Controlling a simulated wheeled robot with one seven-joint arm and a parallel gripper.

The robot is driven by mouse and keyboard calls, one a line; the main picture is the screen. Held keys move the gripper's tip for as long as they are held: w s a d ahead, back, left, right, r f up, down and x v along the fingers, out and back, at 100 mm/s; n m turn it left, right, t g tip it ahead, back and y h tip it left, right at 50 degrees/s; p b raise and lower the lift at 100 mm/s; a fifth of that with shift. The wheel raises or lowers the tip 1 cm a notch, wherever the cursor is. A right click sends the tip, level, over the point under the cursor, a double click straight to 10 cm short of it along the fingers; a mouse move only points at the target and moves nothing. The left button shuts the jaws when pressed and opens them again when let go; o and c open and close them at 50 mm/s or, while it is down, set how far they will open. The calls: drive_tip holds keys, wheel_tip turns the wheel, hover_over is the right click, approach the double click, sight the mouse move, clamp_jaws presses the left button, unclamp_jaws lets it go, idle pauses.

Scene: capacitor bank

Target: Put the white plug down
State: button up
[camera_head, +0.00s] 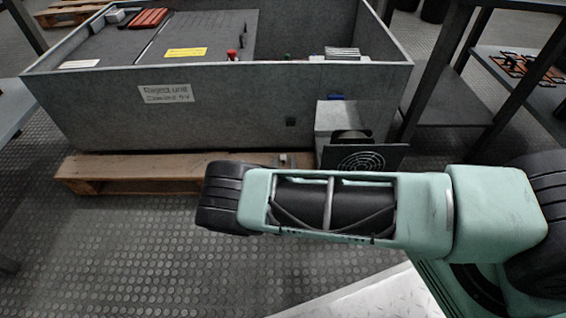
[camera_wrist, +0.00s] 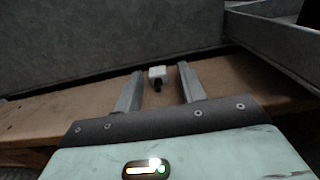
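The white plug (camera_wrist: 157,72) is a small white block with a dark lower part. In the wrist view it is on or just above the wooden pallet (camera_wrist: 235,80), between the tips of my gripper (camera_wrist: 160,70). Gaps show between the plug and both fingers, so my gripper is open and not holding it. In the head view a small pale piece, likely the plug (camera_head: 283,158), shows at the pallet (camera_head: 130,170) just beyond my arm. My gripper is hidden behind the arm there.
A large grey metal bin (camera_head: 100,105) labelled "Reject unit" stands on the pallet, its wall close behind the plug. A grey box with a black fan grille (camera_head: 361,160) is to the right. A dark shelf frame (camera_head: 440,75) stands farther right. Floor at left is clear.

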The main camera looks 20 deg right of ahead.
drive_tip(key=r+p+v, duration=0.1)
drive_tip(key=p+v, duration=0.5)
drive_tip(key=v, duration=0.6)
drive_tip(key=s+a+r+m+g+y, duration=0.1)
drive_tip(key=s+r+m+g, duration=0.4)
drive_tip(key=r, duration=0.8)
drive_tip(key=s+r+m+g+y, duration=0.3)
drive_tip(key=s+r+m+g, duration=0.3)
drive_tip(key=r, duration=0.8)
drive_tip(key=s+a+r+m+g+y, duration=0.1)
drive_tip(key=s+r+m+g+y, duration=0.1)
drive_tip(key=s+r+m+g, duration=0.4)
drive_tip(key=shift+s+a+r+m, duration=0.3)
drive_tip(key=shift+s+r+m, duration=2.2)
drive_tip(key=shift+r+m, duration=1.5)
wheel_tip(320, 180, up, 46)
drive_tip(key=p, duration=4.6)
